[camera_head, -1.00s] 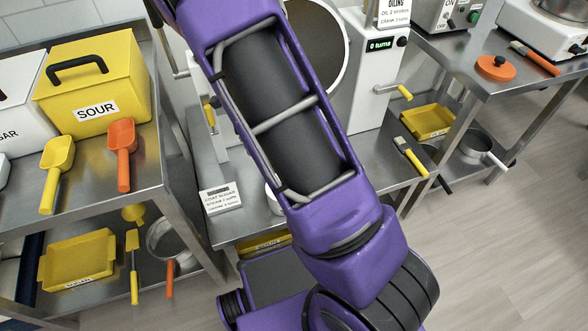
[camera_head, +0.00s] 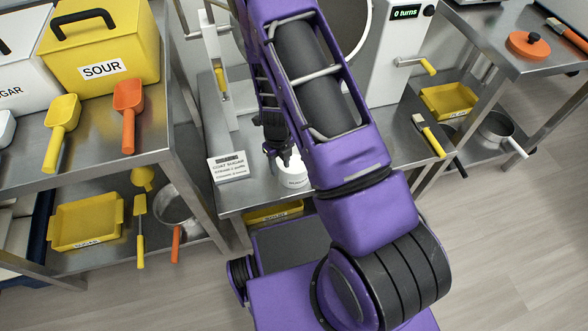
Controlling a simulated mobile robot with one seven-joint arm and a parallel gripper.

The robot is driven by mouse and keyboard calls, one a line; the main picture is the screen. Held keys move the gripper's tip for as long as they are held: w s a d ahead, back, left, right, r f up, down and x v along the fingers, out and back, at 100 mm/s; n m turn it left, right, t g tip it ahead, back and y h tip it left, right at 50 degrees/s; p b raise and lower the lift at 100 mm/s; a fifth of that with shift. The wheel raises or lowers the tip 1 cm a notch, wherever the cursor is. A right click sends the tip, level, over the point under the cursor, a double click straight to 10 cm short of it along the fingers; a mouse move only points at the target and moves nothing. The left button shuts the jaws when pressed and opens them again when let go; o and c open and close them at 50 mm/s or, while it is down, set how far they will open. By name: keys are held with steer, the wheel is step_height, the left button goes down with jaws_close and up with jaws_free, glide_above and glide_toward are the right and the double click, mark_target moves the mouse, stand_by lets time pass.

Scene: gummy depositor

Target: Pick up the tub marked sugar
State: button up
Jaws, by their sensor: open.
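A white tub (camera_head: 18,72) with a label ending in "GAR" stands on the upper left shelf, cut off by the left picture edge. It has a black handle at its top. My gripper (camera_head: 284,160) is open, small and dark, partly hidden beside my purple arm. It is over the middle bench, far to the right of the white tub. It is just above a small white labelled container (camera_head: 292,178); I cannot tell whether they touch.
A yellow tub marked SOUR (camera_head: 105,40) stands right beside the white tub. A yellow scoop (camera_head: 62,125) and an orange scoop (camera_head: 128,110) lie in front. A sign (camera_head: 228,168) stands on the middle bench. A yellow tray (camera_head: 85,222) lies on the lower left shelf.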

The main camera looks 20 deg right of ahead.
mark_target(281, 177)
steer(key=shift+f+b, duration=0.45)
steer(key=shift+f, duration=2.25)
jaws_close()
steer(key=shift+s, duration=0.1)
